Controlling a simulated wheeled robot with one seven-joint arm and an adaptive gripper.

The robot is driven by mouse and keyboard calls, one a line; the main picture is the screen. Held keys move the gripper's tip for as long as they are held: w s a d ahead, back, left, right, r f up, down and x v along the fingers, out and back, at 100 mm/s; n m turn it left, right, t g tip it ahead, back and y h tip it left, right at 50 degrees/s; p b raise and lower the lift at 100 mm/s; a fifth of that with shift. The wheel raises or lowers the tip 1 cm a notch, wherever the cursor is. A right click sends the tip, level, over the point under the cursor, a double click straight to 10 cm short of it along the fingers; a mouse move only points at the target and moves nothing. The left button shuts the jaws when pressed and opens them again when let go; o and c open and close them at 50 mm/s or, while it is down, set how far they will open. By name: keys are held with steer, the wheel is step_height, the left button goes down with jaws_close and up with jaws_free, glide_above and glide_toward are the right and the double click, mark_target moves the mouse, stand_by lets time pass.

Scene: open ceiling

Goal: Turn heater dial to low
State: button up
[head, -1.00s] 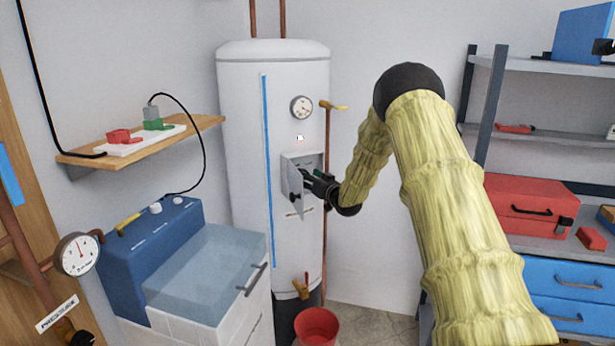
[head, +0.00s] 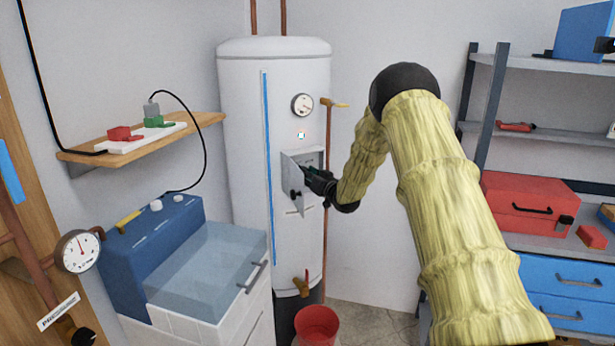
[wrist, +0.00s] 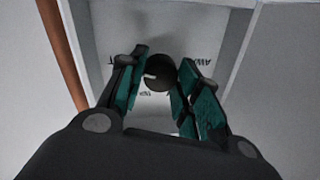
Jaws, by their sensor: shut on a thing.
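The heater (head: 240,130) is a tall white tank against the back wall. Its small control box has an open door (head: 292,172) on the left side. In the wrist view a round black dial (wrist: 157,74) with a short white pointer mark sits on the light panel inside the box (wrist: 208,35). My gripper (wrist: 161,82) reaches into the box and is shut on the dial, one teal-padded finger on each side. Upside-down lettering like "AWAY" shows near the dial; other labels are partly hidden by the fingers. In the head view the dial is hidden by the door and my gripper (head: 313,180).
A red bucket (head: 316,325) stands below.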

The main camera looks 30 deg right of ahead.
steer(key=shift+a+n+g+h+b, duration=0.15)
steer(key=shift+n+h+b, duration=0.25)
steer(key=shift+n+b, duration=3.65)
steer(key=shift+d+n+g+h+b, duration=0.1)
steer(key=shift+n+h+b, duration=0.3)
steer(key=shift+n+b, duration=3.65)
steer(key=shift+a+n+g+h+b, duration=0.15)
steer(key=shift+n+h+b, duration=0.25)
steer(key=shift+n+b, duration=3.65)
steer(key=shift+n+p, duration=0.75)
steer(key=shift+n, duration=0.2)
steer(key=o, duration=1)
steer(key=shift+d, duration=0.1)
steer(key=shift+o, duration=0.2)
